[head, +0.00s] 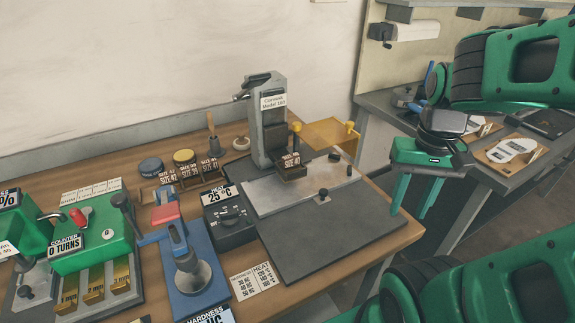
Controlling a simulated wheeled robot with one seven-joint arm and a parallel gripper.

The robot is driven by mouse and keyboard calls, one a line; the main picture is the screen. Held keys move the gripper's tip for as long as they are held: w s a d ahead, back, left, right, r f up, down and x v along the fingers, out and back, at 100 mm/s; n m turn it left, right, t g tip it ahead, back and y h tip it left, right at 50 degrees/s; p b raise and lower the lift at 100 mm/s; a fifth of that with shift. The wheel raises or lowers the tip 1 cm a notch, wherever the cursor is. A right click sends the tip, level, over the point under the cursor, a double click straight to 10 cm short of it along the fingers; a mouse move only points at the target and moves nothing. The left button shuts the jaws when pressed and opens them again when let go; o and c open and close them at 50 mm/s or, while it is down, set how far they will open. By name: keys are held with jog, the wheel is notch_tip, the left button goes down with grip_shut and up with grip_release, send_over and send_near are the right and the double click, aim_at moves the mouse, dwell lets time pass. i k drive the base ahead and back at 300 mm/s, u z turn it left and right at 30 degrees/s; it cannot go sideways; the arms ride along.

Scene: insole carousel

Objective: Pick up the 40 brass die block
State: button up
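Brass pieces (93,289) stand in slots of the green counter machine (105,245) at lower left; no 40 is readable on them. Small dark blocks with size tags (188,171) stand in a row behind the heat box. Another tagged dark block (292,172) sits on the plate of the grey press (270,130); its number is too small to read surely. I cannot tell which piece is the 40 die block. My gripper (410,213) is open and empty, fingers pointing down, right of the press over the table's right edge, apart from every block.
A yellow guard plate (328,133) sticks out beside the press. A blue hardness tester (192,275), a heat box (229,225) and a paper chart (254,281) fill the middle. A grey bench (480,185) with an insole board stands at right.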

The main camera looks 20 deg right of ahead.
aim_at(289, 163)
jog(key=k, duration=0.5)
jog(key=z, duration=2.35)
jog(key=k, duration=0.95)
jog(key=u, duration=0.95)
jog(key=i, duration=0.5)
jog(key=z, duration=0.05)
